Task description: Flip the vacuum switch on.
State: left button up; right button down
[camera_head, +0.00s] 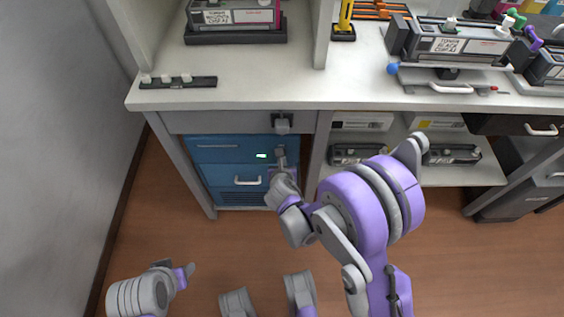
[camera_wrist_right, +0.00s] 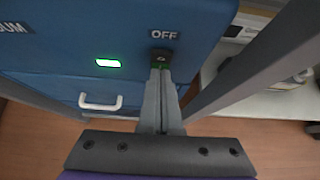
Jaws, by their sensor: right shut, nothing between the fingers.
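The blue vacuum unit (camera_head: 225,152) stands under the bench, and its front panel (camera_wrist_right: 60,45) fills the upper part of the right wrist view. A small dark switch (camera_wrist_right: 161,56) sits below the printed word OFF. A green indicator light (camera_wrist_right: 108,63) glows to its left, and this light also shows in the head view (camera_head: 262,155). My right gripper (camera_wrist_right: 160,75) is shut with nothing in it. Its fingertips are at the switch's lower edge and hide part of it; contact is unclear. My left gripper (camera_head: 184,274) is low at the left, away from the unit; its jaws are unclear.
A white handle (camera_wrist_right: 100,102) sticks out below the light. The grey bench top (camera_head: 240,92) overhangs the unit, with a grey leg (camera_head: 316,155) close on the right. Toner cartridges (camera_head: 455,40) stand on the bench. The wooden floor in front is clear.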

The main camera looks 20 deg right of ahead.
pick_arm(q)
jog(key=shift+r, duration=0.1)
jog(key=shift+r+p, duration=0.45)
jog(key=shift+p, duration=0.05)
pick_arm(e)
jog(key=shift+r, duration=0.85)
pick_arm(q)
jog(key=shift+s, duration=0.1)
